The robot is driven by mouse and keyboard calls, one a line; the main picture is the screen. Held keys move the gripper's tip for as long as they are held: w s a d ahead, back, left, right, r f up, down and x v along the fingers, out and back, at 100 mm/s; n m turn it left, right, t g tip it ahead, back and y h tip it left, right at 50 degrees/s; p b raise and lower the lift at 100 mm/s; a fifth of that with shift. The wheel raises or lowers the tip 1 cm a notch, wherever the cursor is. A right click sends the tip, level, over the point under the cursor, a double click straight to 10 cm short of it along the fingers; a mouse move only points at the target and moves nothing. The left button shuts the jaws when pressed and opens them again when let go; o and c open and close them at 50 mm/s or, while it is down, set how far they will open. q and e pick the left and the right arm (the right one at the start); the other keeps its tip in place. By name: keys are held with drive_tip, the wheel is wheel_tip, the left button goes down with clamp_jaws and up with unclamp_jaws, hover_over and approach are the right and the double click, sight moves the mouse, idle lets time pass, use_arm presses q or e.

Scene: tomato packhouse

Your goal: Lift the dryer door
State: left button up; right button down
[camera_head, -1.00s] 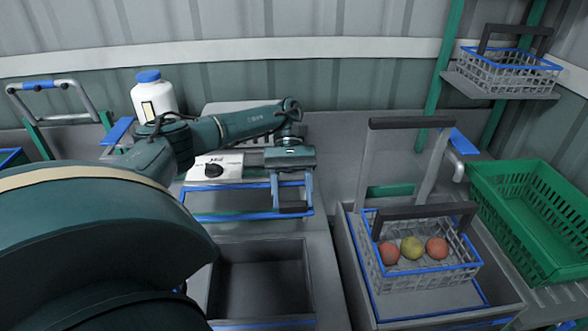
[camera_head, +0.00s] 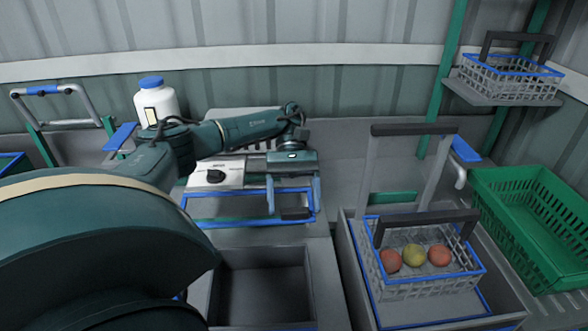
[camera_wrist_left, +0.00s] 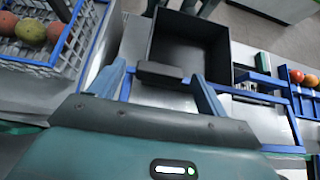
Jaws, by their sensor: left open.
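The dryer door appears to be the flat blue-edged panel (camera_head: 230,208) in front of the white unit with a black knob (camera_head: 216,175); it lies low. Its short dark handle (camera_head: 296,213) is at the right front edge and shows in the left wrist view (camera_wrist_left: 160,72). My left gripper (camera_head: 294,208) is open, pointing down, with one finger on either side of the handle. In the left wrist view the gripper (camera_wrist_left: 158,88) has the handle between its spread fingertips; I cannot tell whether they touch it. My right gripper is not in view.
An open grey bin (camera_head: 262,285) is in front of the panel. Right of it, a wire basket (camera_head: 425,285) with three tomatoes sits in a grey tub below an upright dark-topped frame (camera_head: 414,129). A green crate (camera_head: 530,225) stands far right. A white bottle (camera_head: 156,100) stands behind my arm.

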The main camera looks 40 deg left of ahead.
use_arm(q)
wheel_tip(320, 180, up, 10)
drive_tip(key=shift+f, duration=0.25)
idle(0.8)
